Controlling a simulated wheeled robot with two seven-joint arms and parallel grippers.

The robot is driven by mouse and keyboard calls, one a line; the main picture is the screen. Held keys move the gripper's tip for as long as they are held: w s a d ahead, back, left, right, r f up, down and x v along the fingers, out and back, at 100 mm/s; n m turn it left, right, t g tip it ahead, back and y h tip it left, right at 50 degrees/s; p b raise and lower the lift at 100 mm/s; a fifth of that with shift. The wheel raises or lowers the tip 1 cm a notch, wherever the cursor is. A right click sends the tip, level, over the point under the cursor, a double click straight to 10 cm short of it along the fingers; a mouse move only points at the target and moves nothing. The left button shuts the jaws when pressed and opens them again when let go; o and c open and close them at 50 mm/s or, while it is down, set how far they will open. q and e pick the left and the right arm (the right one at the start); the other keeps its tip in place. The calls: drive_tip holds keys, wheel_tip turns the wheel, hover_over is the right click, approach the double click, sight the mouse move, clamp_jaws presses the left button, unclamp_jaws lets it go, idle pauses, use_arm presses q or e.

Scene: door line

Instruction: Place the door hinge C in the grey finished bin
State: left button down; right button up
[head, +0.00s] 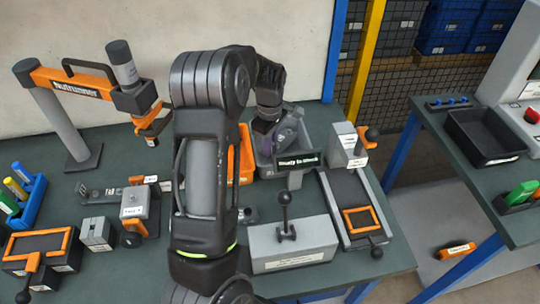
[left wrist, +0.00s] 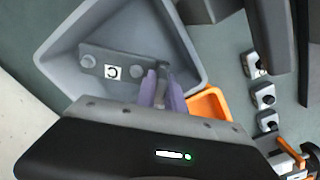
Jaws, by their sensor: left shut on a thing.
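The door hinge C (left wrist: 100,66) is a dark grey plate with a white "C" label, seen in the left wrist view over the inside of a grey bin (left wrist: 190,52). My left gripper (left wrist: 160,88), with purple fingers, is shut on the hinge's end. Whether the hinge touches the bin floor I cannot tell. In the head view the grey bin (head: 264,168) stands at the back of the bench, partly hidden by my arm and a dark sign. My left gripper (head: 284,132) is over it there. My right gripper is not in view.
The dark sign (head: 297,161) stands in front of the grey bin. An orange bin (head: 246,160) is just left of it. A grey lever box (head: 290,246) and an orange-framed fixture (head: 358,215) stand nearer. A nutrunner stand (head: 75,100) is at left. A black tray (head: 484,136) sits on the right table.

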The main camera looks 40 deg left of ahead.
use_arm(q)
wheel_tip(320, 180, down, 4)
drive_tip(key=b, duration=0.3)
drive_tip(key=shift+w, duration=0.1)
drive_tip(key=shift+r, duration=0.15)
drive_tip(key=c, duration=1.9)
unclamp_jaws()
drive_tip(key=shift+f, duration=0.2)
drive_tip(key=o, duration=0.5)
drive_tip(key=shift+c, duration=0.2)
